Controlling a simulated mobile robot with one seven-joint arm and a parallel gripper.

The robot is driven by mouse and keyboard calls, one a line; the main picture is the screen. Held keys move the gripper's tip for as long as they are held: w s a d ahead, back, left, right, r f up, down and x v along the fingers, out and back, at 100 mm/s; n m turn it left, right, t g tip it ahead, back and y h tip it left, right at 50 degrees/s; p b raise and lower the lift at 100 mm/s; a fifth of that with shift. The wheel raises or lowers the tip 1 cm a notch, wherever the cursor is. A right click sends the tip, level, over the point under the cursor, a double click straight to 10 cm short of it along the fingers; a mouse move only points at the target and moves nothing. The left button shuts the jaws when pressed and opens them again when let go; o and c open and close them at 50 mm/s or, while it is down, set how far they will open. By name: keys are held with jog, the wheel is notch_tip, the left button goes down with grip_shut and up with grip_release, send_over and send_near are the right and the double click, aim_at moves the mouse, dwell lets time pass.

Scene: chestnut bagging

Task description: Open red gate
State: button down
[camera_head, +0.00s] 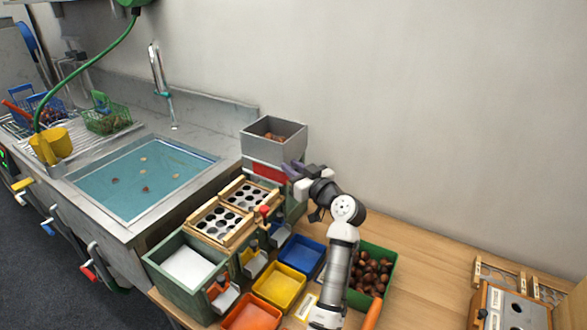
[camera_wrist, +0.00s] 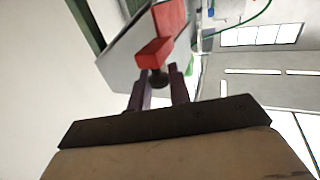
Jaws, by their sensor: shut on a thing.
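The red gate (camera_head: 268,172) is a red panel under the grey hopper (camera_head: 262,146), which holds some chestnuts, at the back of the table. In the wrist view the gate (camera_wrist: 170,17) shows as a red plate with a red block (camera_wrist: 153,51) and a dark round knob in front. My gripper (camera_head: 290,170) reaches to the gate's right side. In the wrist view its two purple fingers (camera_wrist: 158,86) are shut around the gate's knob end. The exact contact is small and dim.
Left of the gate is a wooden-framed hole tray (camera_head: 222,228). A blue bin (camera_head: 302,256), a yellow bin (camera_head: 279,287) and a green bin of chestnuts (camera_head: 388,283) stand in front. A sink (camera_head: 142,178) is at left. The wall is close behind.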

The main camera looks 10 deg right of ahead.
jog(key=s+d+b, duration=0.2)
jog(key=s+d, duration=0.1)
jog(key=shift+s+d, duration=0.25)
jog(key=shift+d, duration=0.05)
jog(key=c, duration=1.3)
grip_release()
jog(key=shift+c, duration=0.2)
jog(key=shift+s, duration=0.1)
